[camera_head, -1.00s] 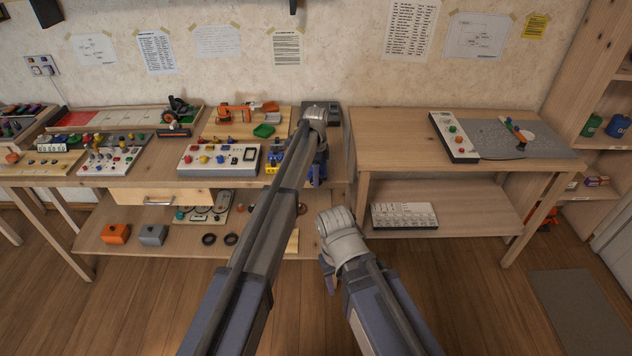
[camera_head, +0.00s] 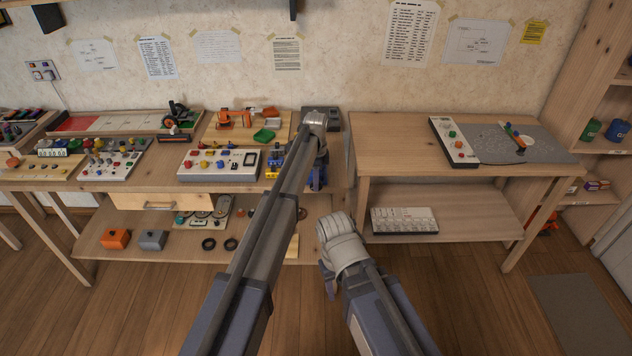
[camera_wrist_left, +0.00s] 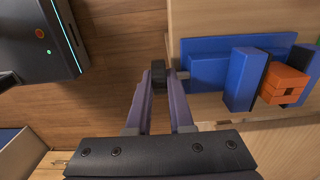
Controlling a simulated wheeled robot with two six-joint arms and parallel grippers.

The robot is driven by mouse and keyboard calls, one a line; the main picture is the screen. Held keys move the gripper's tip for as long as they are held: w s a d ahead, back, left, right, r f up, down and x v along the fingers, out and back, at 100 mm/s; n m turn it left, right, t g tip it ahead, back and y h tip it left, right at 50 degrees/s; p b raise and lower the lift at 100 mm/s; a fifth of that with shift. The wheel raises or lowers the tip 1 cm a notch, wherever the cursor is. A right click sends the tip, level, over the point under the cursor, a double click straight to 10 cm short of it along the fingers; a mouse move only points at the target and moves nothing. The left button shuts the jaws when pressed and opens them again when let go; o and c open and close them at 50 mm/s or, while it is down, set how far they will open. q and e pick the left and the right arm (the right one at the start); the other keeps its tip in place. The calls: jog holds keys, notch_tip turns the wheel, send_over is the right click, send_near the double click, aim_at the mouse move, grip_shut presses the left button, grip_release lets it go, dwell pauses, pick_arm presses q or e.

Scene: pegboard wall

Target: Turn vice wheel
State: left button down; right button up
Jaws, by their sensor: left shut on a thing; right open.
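The blue vice (camera_wrist_left: 205,72) is on the left table's front edge, with an orange block (camera_wrist_left: 284,84) at its jaws in the left wrist view. In the head view the vice (camera_head: 273,172) is partly hidden by my left arm. Its dark wheel (camera_wrist_left: 158,72) is at the end of a short shaft on the vice's left in the wrist view. My left gripper (camera_wrist_left: 158,86) is shut on the wheel, one finger on each side; it also shows in the head view (camera_head: 317,180). My right gripper (camera_head: 328,286) is open and empty, low in front of the tables.
A control box (camera_head: 218,165) with coloured knobs stands left of the vice. The right table (camera_head: 393,150) holds a white panel (camera_head: 453,142) and a grey mat; its near left top is clear. A lower shelf (camera_head: 130,245) runs beneath the left table.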

pick_arm(q)
jog(key=shift+d, duration=0.1)
jog(key=shift+d+f+y, duration=0.1)
jog(key=shift+d+y, duration=0.15)
jog(key=shift+y, duration=0.65)
jog(key=shift+f+y+b, duration=0.1)
jog(key=shift+y+b, duration=0.6)
jog(key=shift+y, duration=0.5)
jog(key=c, duration=0.8)
grip_release()
jog(key=shift+r, duration=0.25)
